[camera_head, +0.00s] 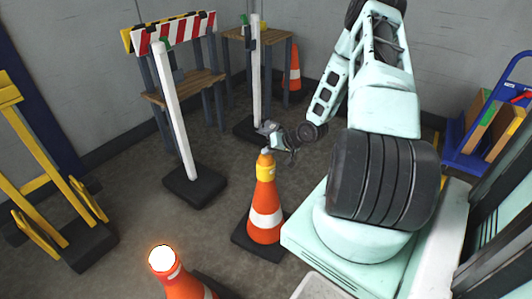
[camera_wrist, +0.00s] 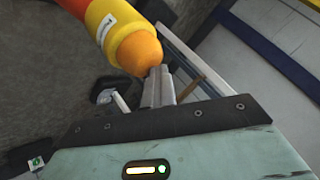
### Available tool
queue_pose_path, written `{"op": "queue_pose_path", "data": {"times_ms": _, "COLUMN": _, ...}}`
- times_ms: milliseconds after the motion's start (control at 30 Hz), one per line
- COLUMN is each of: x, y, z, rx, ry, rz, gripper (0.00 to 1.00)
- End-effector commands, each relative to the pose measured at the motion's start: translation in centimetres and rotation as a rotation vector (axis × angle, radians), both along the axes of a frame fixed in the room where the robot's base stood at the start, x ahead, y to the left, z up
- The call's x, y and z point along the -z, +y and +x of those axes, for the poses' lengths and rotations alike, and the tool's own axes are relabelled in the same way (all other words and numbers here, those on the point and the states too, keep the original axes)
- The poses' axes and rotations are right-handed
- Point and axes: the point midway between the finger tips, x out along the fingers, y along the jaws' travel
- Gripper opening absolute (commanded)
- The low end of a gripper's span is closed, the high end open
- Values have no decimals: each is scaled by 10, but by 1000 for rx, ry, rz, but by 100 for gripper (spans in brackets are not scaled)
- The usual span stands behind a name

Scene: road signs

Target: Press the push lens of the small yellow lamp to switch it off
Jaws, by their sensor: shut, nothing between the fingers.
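The small yellow lamp (camera_head: 265,172) sits on top of an orange and white traffic cone (camera_head: 265,215) in the middle of the head view. In the wrist view, its yellow body (camera_wrist: 112,22) and rounded orange lens (camera_wrist: 138,51) show at upper centre. The lens looks dull, with no clear glow. My gripper (camera_wrist: 159,72) is shut and empty, its fingertips right by the edge of the lens. I cannot tell whether they touch it. In the head view my gripper (camera_head: 271,138) is just above the lamp, and its fingertips are hard to make out.
Another cone (camera_head: 178,284) at the front carries a brightly glowing lamp (camera_head: 162,258). White posts (camera_head: 174,110) on black bases and a striped barrier (camera_head: 173,33) stand behind. A yellow frame (camera_head: 40,170) is at left, a blue cart (camera_head: 490,120) at right. Floor left of the middle cone is clear.

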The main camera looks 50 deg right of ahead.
Motion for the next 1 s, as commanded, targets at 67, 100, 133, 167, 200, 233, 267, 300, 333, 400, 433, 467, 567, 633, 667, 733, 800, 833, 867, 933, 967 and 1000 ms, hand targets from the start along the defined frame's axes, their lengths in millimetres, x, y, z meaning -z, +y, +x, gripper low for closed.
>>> {"op": "queue_pose_path", "data": {"times_ms": 67, "x": 10, "y": 2, "z": -9, "rx": 2, "ry": 33, "rz": 11, "gripper": 0}}
{"op": "queue_pose_path", "data": {"times_ms": 100, "x": 8, "y": 2, "z": -9, "rx": 2, "ry": 33, "rz": 11, "gripper": 0}}
{"op": "queue_pose_path", "data": {"times_ms": 133, "x": 6, "y": 2, "z": -9, "rx": 2, "ry": 33, "rz": 11, "gripper": 0}}
{"op": "queue_pose_path", "data": {"times_ms": 167, "x": 3, "y": 3, "z": -9, "rx": 2, "ry": 33, "rz": 11, "gripper": 0}}
{"op": "queue_pose_path", "data": {"times_ms": 200, "x": -1, "y": 3, "z": -9, "rx": 2, "ry": 33, "rz": 11, "gripper": 0}}
{"op": "queue_pose_path", "data": {"times_ms": 233, "x": -4, "y": 3, "z": -9, "rx": 2, "ry": 33, "rz": 11, "gripper": 0}}
{"op": "queue_pose_path", "data": {"times_ms": 267, "x": -7, "y": 3, "z": -9, "rx": 3, "ry": 34, "rz": 11, "gripper": 0}}
{"op": "queue_pose_path", "data": {"times_ms": 300, "x": -11, "y": 3, "z": -9, "rx": 1, "ry": 34, "rz": 11, "gripper": 0}}
{"op": "queue_pose_path", "data": {"times_ms": 333, "x": -14, "y": 3, "z": -9, "rx": 1, "ry": 34, "rz": 11, "gripper": 0}}
{"op": "queue_pose_path", "data": {"times_ms": 400, "x": -21, "y": 3, "z": -9, "rx": 1, "ry": 33, "rz": 11, "gripper": 0}}
{"op": "queue_pose_path", "data": {"times_ms": 433, "x": -24, "y": 2, "z": -9, "rx": 1, "ry": 32, "rz": 10, "gripper": 0}}
{"op": "queue_pose_path", "data": {"times_ms": 467, "x": -28, "y": 2, "z": -8, "rx": 1, "ry": 31, "rz": 10, "gripper": 0}}
{"op": "queue_pose_path", "data": {"times_ms": 567, "x": -38, "y": 2, "z": -7, "rx": 1, "ry": 27, "rz": 8, "gripper": 0}}
{"op": "queue_pose_path", "data": {"times_ms": 633, "x": -46, "y": 2, "z": -7, "rx": 1, "ry": 25, "rz": 8, "gripper": 0}}
{"op": "queue_pose_path", "data": {"times_ms": 667, "x": -49, "y": 2, "z": -7, "rx": 0, "ry": 24, "rz": 7, "gripper": 0}}
{"op": "queue_pose_path", "data": {"times_ms": 733, "x": -54, "y": 2, "z": -6, "rx": 1, "ry": 23, "rz": 7, "gripper": 0}}
{"op": "queue_pose_path", "data": {"times_ms": 800, "x": -55, "y": 2, "z": -6, "rx": 0, "ry": 23, "rz": 6, "gripper": 0}}
{"op": "queue_pose_path", "data": {"times_ms": 833, "x": -55, "y": 2, "z": -6, "rx": 0, "ry": 21, "rz": 6, "gripper": 0}}
{"op": "queue_pose_path", "data": {"times_ms": 867, "x": -55, "y": 2, "z": -6, "rx": 0, "ry": 21, "rz": 6, "gripper": 0}}
{"op": "queue_pose_path", "data": {"times_ms": 933, "x": -54, "y": 1, "z": -6, "rx": 0, "ry": 20, "rz": 6, "gripper": 0}}
{"op": "queue_pose_path", "data": {"times_ms": 967, "x": -54, "y": 1, "z": -5, "rx": 0, "ry": 20, "rz": 6, "gripper": 0}}
{"op": "queue_pose_path", "data": {"times_ms": 1000, "x": -54, "y": 1, "z": -5, "rx": 0, "ry": 20, "rz": 6, "gripper": 0}}
